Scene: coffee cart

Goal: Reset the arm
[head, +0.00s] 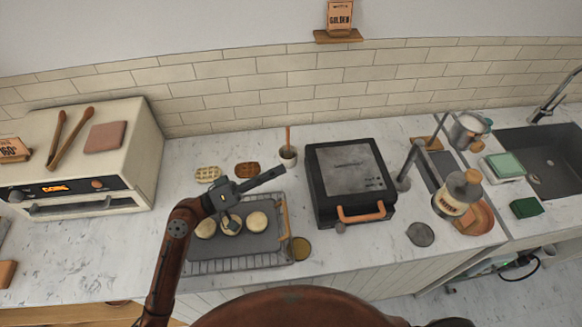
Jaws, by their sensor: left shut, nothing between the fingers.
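My left arm rises from the lower left, and my left gripper (274,174) is over the back of a baking tray. Its dark fingers are together, pointing right and slightly toward the wall, with nothing between them. The dark tray (205,247) lies on a wire rack and carries three round pale buns (257,221). The gripper body hides part of the tray behind the middle bun. A small greyish part shows over that bun; I cannot tell what it is. My right gripper is not in view.
A cream oven (137,150) with wooden tongs (68,138) on top stands left. A black press (347,165) with an orange handle stands right of the tray. A jar (457,194) and sink (545,160) are farther right.

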